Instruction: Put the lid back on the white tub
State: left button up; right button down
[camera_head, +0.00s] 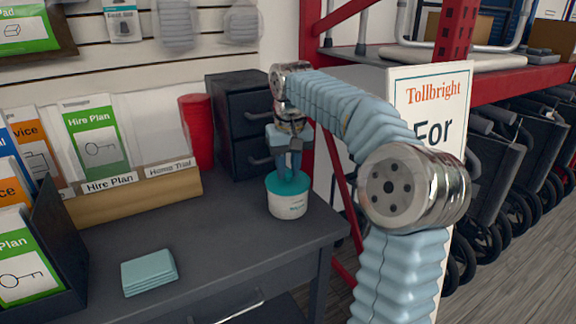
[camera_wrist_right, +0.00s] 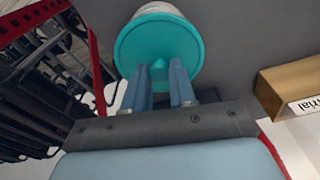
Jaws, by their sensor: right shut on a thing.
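The white tub (camera_head: 288,206) stands upright on the dark desk near its right side. The teal lid (camera_head: 274,182) is at the tub's mouth, and I cannot tell whether it is fully seated or just above the rim. My right gripper (camera_head: 291,172) points down from above and is shut on the lid, near its middle. In the right wrist view the lid (camera_wrist_right: 188,50) shows as a wide teal disc in front of the tub (camera_wrist_right: 156,9), with my fingers (camera_wrist_right: 160,72) against it. My left gripper is not in view.
A black drawer unit (camera_head: 232,100) and a red cylinder (camera_head: 196,130) stand behind the tub. A wooden leaflet holder (camera_head: 135,199) is at left. Teal cloths (camera_head: 149,272) lie at the front. The desk's middle is clear. A Tollbright sign (camera_head: 435,85) stands at right.

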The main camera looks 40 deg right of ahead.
dwell(0.3)
jog(key=c, duration=0.8)
grip_release()
jog(key=shift+c, duration=0.2)
jog(key=shift+o, duration=0.3)
jog(key=o, duration=0.4)
jog(key=shift+r+p, duration=0.5)
jog(key=shift+r, duration=3)
